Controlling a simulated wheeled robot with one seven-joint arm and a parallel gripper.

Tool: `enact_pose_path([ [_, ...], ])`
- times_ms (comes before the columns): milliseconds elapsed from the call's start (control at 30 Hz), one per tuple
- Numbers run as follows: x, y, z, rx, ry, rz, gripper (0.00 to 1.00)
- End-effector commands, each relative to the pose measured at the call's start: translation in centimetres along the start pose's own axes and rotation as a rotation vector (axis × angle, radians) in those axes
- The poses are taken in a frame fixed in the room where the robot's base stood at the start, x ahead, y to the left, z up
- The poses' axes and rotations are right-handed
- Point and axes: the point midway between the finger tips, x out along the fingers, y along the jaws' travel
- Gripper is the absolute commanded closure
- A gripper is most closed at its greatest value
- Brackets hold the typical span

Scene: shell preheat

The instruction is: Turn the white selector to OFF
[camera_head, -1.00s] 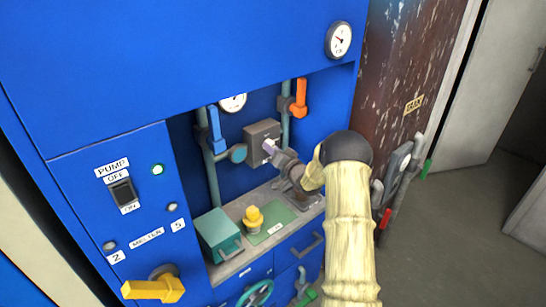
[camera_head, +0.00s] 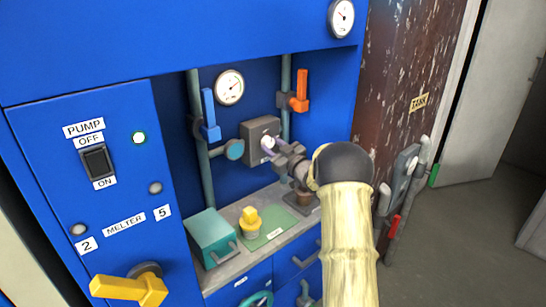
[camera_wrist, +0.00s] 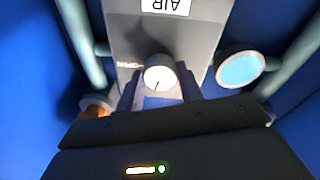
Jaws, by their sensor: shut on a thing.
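The white selector (camera_head: 267,143) is a small round knob on the front of a grey box (camera_head: 256,131) in the blue panel's recess. In the wrist view the white selector (camera_wrist: 159,72) sits between my two dark fingers, with a thin dark mark on its face pointing toward the picture's bottom. The box carries an AIR label (camera_wrist: 165,4), upside down there.
A blue valve handle (camera_head: 210,115) is left of the box and an orange one (camera_head: 301,91) is right. A shelf below holds a teal box (camera_head: 212,236) and a yellow knob (camera_head: 250,219). The PUMP switch (camera_head: 97,162) and yellow MELTER handle (camera_head: 130,288) are at left.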

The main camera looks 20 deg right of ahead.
Motion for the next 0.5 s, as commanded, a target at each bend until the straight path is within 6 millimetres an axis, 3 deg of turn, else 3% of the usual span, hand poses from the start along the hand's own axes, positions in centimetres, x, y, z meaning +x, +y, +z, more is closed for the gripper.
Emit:
enact_pose_path([
  [33,-0.11,-0.13,0.70,-0.042,0.000,-0.003,0.86],
  [500,-0.09,0.11,0.45,-0.288,0.013,-0.030,0.86],
])
